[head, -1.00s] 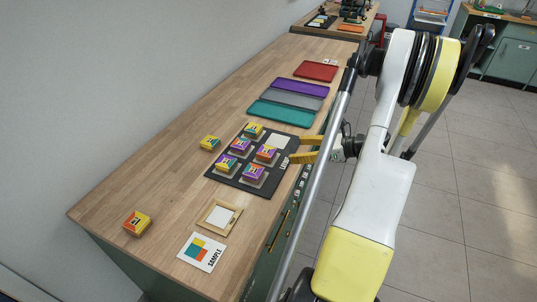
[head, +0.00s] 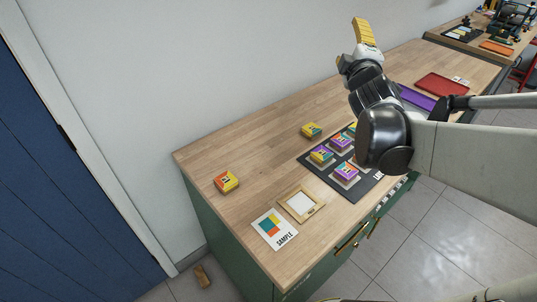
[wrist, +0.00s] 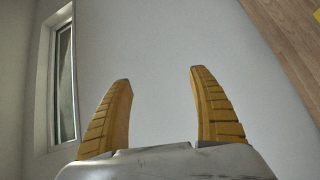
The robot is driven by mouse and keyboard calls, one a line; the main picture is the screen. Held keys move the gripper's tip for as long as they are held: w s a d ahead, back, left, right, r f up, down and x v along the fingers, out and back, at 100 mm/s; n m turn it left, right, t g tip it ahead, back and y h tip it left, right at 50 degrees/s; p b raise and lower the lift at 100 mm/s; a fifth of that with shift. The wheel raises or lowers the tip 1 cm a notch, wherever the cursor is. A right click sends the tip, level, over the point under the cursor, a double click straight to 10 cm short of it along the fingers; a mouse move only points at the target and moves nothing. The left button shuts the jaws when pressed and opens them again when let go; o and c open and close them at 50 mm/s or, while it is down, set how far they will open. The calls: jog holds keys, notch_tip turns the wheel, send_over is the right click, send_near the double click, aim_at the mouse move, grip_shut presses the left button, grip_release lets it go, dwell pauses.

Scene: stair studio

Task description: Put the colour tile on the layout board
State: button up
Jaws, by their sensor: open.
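The dark layout board (head: 328,178) lies on the wooden table with several colour tiles on it, purple-and-yellow ones such as this tile (head: 346,171). My arm hides its far right part in the head view. A loose yellow tile (head: 311,130) lies on the table just behind the board. Another loose orange-and-yellow tile (head: 227,181) lies near the table's left end. My gripper (head: 364,31) is raised high above the table, its yellow fingers pointing up against the wall. In the wrist view the gripper (wrist: 160,75) is open and empty, facing the wall.
A wooden frame (head: 289,214) and a SAMPLE card (head: 275,229) lie in front of the board. Purple (head: 415,98) and red (head: 446,86) trays lie to the right. A small brown object (head: 202,277) is on the floor. The table's back left is clear.

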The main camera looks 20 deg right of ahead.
jog(key=s+a+f+m+g+y, duration=0.3)
jog(key=s+a+f, duration=0.2)
jog(key=a, duration=0.4)
jog(key=s+a+f+m+g+y, duration=0.2)
jog(key=s+a+f+m+g, duration=0.1)
jog(key=s+a+f, duration=0.3)
jog(key=s+a+f+m+g+y, duration=0.3)
jog(key=s+a+f, duration=0.3)
jog(key=a, duration=0.6)
notch_tip(320, 180, down, 2)
jog(key=shift+s+a+f+m+y, duration=0.2)
jog(key=shift+s+a+m+y, duration=0.1)
jog(key=shift+a+m, duration=0.15)
